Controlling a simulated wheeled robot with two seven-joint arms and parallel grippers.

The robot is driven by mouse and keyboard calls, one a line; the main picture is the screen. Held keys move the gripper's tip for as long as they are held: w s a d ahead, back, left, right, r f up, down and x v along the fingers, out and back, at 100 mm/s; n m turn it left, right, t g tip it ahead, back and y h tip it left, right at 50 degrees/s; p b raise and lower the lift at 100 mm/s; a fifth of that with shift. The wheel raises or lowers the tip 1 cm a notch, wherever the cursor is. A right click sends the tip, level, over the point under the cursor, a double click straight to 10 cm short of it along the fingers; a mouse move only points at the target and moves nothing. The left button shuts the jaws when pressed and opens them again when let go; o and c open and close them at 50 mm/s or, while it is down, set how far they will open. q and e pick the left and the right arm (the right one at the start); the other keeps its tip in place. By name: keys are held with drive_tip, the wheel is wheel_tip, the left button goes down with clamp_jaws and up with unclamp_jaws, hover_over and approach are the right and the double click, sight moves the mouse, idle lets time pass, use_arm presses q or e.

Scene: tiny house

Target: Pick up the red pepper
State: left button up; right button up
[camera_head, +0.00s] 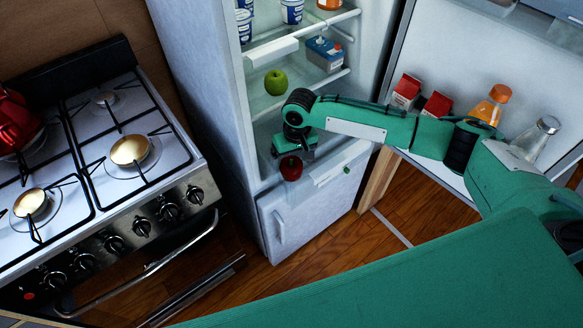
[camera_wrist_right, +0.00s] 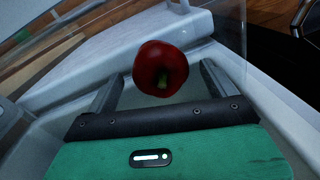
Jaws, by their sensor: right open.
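The red pepper (camera_head: 291,168) is at the front edge of the fridge's lower section, just below my right gripper (camera_head: 294,158). My right gripper (camera_wrist_right: 163,85) is open there, one finger on each side of the gap. Whether the fingers touch the pepper cannot be told. My left gripper is not in view.
The fridge (camera_head: 213,120) stands open, with a green apple (camera_head: 276,82) on a shelf and a blue carton (camera_head: 324,55) higher up. Its door (camera_head: 450,60) at right holds red cartons (camera_head: 406,91) and bottles (camera_head: 492,104). A stove (camera_head: 110,160) stands at left.

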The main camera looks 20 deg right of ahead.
drive_tip(key=shift+f, duration=0.2)
drive_tip(key=c, duration=1.1)
drive_tip(key=shift+r, duration=0.1)
